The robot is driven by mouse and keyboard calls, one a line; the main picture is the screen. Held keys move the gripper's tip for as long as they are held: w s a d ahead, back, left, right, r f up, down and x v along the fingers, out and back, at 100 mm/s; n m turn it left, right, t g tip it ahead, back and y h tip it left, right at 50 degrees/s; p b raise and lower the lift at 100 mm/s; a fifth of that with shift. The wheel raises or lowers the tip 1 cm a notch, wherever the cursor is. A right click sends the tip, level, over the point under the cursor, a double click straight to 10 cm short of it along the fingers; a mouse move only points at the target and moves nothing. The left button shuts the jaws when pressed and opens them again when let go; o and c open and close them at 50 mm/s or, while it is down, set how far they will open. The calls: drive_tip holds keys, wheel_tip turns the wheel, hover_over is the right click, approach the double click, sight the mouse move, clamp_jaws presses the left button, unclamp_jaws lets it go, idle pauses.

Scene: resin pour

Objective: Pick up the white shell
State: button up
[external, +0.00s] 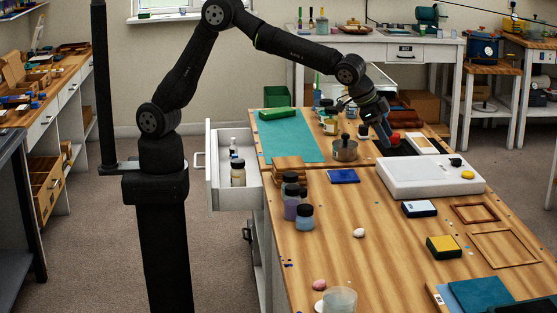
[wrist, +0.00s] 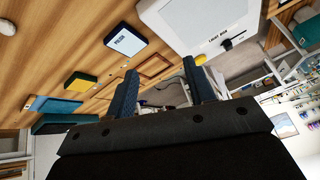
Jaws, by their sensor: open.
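A small white rounded object (external: 359,232), which looks like the white shell, lies on the wooden workbench in the middle of its near half. It seems to show in the wrist view at the upper left edge, as a white lump (wrist: 7,27). Another pale piece (external: 320,306) lies at the front edge, partly cut off, beside a pink piece (external: 319,285). My gripper (external: 387,142) is above the bench's far part, well behind the white object and to its right. In the wrist view the two fingers (wrist: 160,68) are apart, with nothing between them.
A white light box (external: 430,177) stands near my gripper, with a metal pot (external: 344,149) to the left. A clear cup (external: 340,299) is at the front. The bench around the white object is clear.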

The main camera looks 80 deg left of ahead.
drive_tip(key=s+d+m+g+h, duration=0.1)
drive_tip(key=s+d+m+g, duration=0.15)
drive_tip(key=s+d, duration=1.4)
approach(359, 233)
drive_tip(key=shift+w+a+f+g, duration=0.2)
drive_tip(key=shift+w+a+f, duration=0.05)
drive_tip(key=shift+f, duration=0.15)
drive_tip(key=shift+w+a+f+g, duration=0.15)
drive_tip(key=shift+w+a+f, duration=0.1)
drive_tip(key=shift+f, duration=0.15)
drive_tip(key=shift+x, duration=3.05)
drive_tip(key=c, duration=1)
